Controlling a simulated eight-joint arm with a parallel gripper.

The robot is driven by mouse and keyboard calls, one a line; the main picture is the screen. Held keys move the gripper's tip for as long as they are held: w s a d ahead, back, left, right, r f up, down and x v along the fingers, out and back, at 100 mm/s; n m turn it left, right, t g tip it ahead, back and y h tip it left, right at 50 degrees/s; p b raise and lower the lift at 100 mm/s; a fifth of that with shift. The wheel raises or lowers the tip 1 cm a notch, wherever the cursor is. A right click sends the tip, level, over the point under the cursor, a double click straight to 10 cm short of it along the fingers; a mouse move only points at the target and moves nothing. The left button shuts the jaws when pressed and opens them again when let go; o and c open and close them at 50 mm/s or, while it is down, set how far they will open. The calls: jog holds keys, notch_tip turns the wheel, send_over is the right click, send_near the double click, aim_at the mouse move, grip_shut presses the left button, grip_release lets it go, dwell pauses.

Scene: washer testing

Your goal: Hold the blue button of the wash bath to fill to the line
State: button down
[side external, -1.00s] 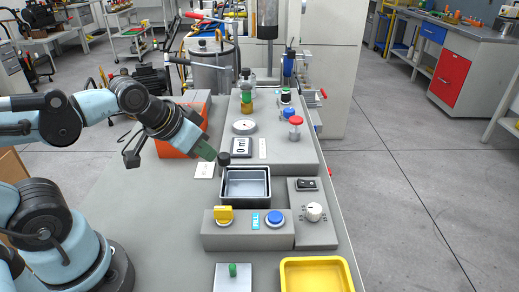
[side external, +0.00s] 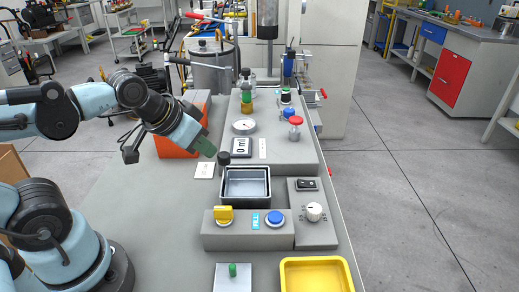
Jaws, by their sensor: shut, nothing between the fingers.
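The wash bath (side external: 246,201) is a grey metal basin in the middle of the bench; no water shows in it, and any fill line is too small to make out. The blue button (side external: 275,217) sits on the grey panel in front of the bath, right of a light-blue label (side external: 255,221). A display reading 0 ml (side external: 241,147) stands behind the bath. My gripper (side external: 207,152) is shut and empty, in the air left of and behind the bath, well away from the blue button.
A yellow switch (side external: 224,214) is left of the label. A dial panel (side external: 313,212) stands to the right. A yellow tray (side external: 316,277) and a plate with a green knob (side external: 233,270) lie at the front. A black spout (side external: 223,158) rises behind the bath. The bench is clear to the left.

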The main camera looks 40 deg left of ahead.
notch_tip(320, 180, up, 8)
jog(key=m+t+h, duration=0.1)
jog(key=m+t, duration=0.1)
jog(key=m, duration=0.9)
send_over(272, 218)
notch_tip(272, 218, down, 4)
jog(key=r, duration=0.1)
jog(key=shift+f, duration=1)
jog(key=shift+f, duration=0.1)
jog(key=shift+f, duration=4.3)
jog(key=shift+f, duration=0.4)
jog(key=shift+f, duration=0.4)
